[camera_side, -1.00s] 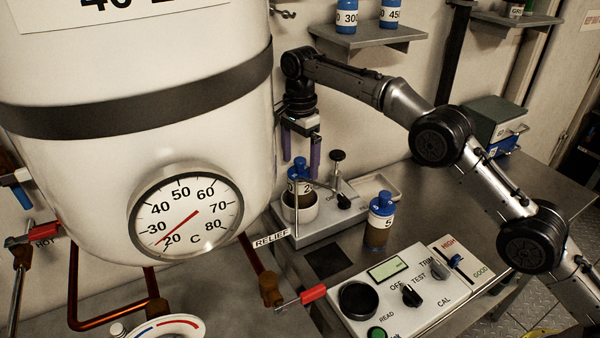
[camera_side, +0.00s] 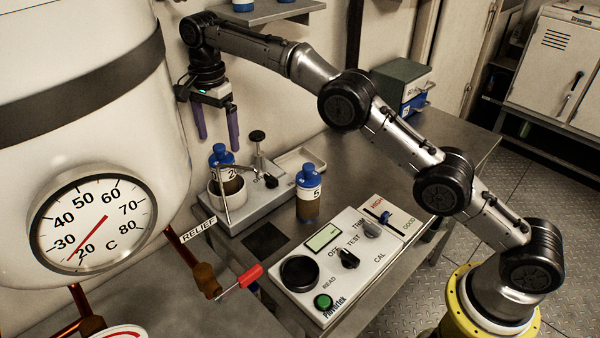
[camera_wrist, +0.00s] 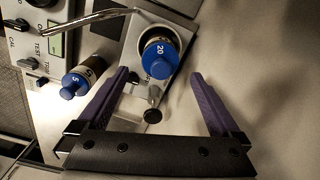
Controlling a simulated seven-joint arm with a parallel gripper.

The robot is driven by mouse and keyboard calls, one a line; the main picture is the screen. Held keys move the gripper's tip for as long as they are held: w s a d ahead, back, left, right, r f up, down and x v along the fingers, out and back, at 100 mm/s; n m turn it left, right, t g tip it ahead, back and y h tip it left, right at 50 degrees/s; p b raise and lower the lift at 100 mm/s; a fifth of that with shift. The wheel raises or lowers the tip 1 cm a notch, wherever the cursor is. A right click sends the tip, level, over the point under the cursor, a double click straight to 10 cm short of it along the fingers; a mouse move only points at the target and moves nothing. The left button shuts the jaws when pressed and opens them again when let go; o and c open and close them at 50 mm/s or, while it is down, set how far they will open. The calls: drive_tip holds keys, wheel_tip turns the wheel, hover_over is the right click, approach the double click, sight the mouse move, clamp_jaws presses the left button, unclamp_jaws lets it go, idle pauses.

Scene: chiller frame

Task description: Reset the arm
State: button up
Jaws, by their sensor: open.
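My gripper (camera_side: 216,122) is open and empty, its two purple fingers pointing down. In the side view it hangs above and slightly left of a blue-capped bottle (camera_side: 230,182) standing in a white cup on a grey base plate. The wrist view also shows my gripper (camera_wrist: 160,95), with clear space between the fingers. There the bottle's cap (camera_wrist: 159,58), marked 20, lies beyond the fingertips, apart from them. My arm stretches from the yellow-ringed base at lower right to the upper left.
A large white tank (camera_side: 90,140) with a dial stands close left of my gripper. A second bottle (camera_side: 309,195), marked 5, stands on the bench. A control panel (camera_side: 345,262) is in front, and a red-handled valve (camera_side: 240,281) sticks out at lower left. A shelf (camera_side: 275,12) hangs above.

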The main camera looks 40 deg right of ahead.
drive_tip(key=s+r+n+t+y, duration=0.1)
drive_tip(key=s+r+n+t, duration=0.25)
drive_tip(key=r, duration=0.45)
drive_tip(key=s+r+n+t+y, duration=0.1)
drive_tip(key=s+r+n+t, duration=0.15)
drive_tip(key=r+n, duration=0.45)
drive_tip(key=s+r+n+t+y, duration=0.1)
drive_tip(key=s+r+n+t, duration=0.2)
drive_tip(key=r, duration=0.7)
drive_tip(key=s+d+f+g+h, duration=0.1)
drive_tip(key=s+d+f, duration=0.2)
drive_tip(key=s+d, duration=0.4)
drive_tip(key=s+d+f+g+h, duration=0.1)
drive_tip(key=s+d+f, duration=0.3)
drive_tip(key=s, duration=0.6)
drive_tip(key=s+d+f, duration=0.3)
drive_tip(key=s+f, duration=0.3)
drive_tip(key=s, duration=0.2)
drive_tip(key=s+d+f+n+g+h, duration=0.1)
drive_tip(key=s+d+f, duration=0.2)
drive_tip(key=s+f, duration=0.3)
drive_tip(key=s, duration=0.3)
drive_tip(key=shift+d+f+g, duration=0.15)
drive_tip(key=shift+f+g, duration=0.15)
